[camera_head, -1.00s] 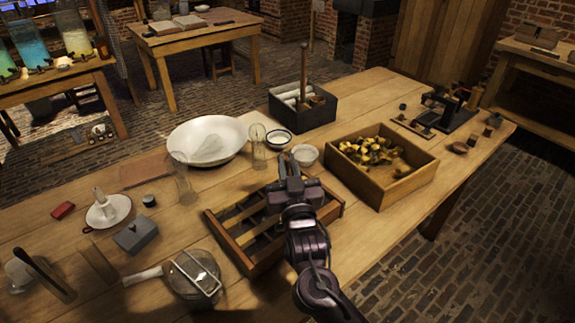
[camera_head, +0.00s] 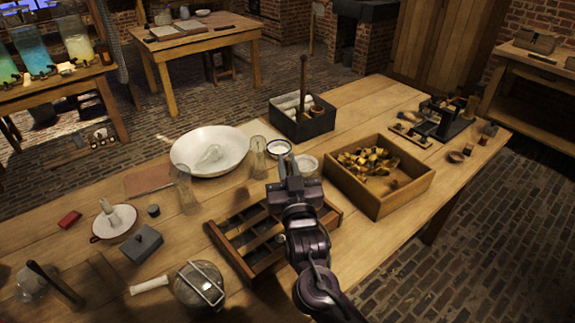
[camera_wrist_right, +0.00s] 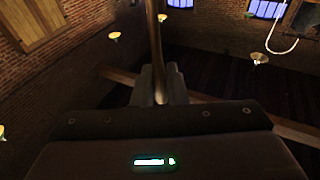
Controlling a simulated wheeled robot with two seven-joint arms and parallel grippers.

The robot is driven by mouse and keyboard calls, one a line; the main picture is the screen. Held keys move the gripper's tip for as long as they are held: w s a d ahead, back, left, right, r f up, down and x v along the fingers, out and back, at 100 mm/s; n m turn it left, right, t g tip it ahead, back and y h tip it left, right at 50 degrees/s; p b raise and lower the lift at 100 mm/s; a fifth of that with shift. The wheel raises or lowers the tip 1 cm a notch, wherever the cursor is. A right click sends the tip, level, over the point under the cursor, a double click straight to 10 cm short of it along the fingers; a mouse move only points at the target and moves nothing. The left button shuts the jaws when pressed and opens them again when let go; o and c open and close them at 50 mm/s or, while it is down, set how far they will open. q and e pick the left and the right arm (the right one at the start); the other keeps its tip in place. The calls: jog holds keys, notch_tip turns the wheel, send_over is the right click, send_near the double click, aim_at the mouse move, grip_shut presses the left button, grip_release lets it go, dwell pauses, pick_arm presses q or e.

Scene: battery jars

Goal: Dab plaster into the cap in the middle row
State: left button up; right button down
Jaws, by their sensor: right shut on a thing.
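My right gripper (camera_head: 287,168) is above the back edge of a wooden rack (camera_head: 243,262), next to a small white bowl (camera_head: 307,164). It is shut on a thin brown shaft (camera_wrist_right: 155,40), which rises from between the fingers in the right wrist view; its far end is out of frame. The rack has slatted rows, with dark gaps between the slats. The gripper and forearm hide part of its right side. I cannot make out a cap in the middle row. I cannot tell whether the small bowl holds plaster. My left gripper is not in view.
A large white basin (camera_head: 235,142) and glass jars (camera_head: 183,190) stand behind the rack. An open wooden box (camera_head: 405,200) of yellowish pieces is at right, a dark box (camera_head: 318,124) behind. A lidded pot (camera_head: 200,284) is at front left.

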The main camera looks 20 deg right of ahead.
aim_at(287, 157)
jog(key=shift+r+p, duration=1.25)
jog(key=shift+r, duration=0.35)
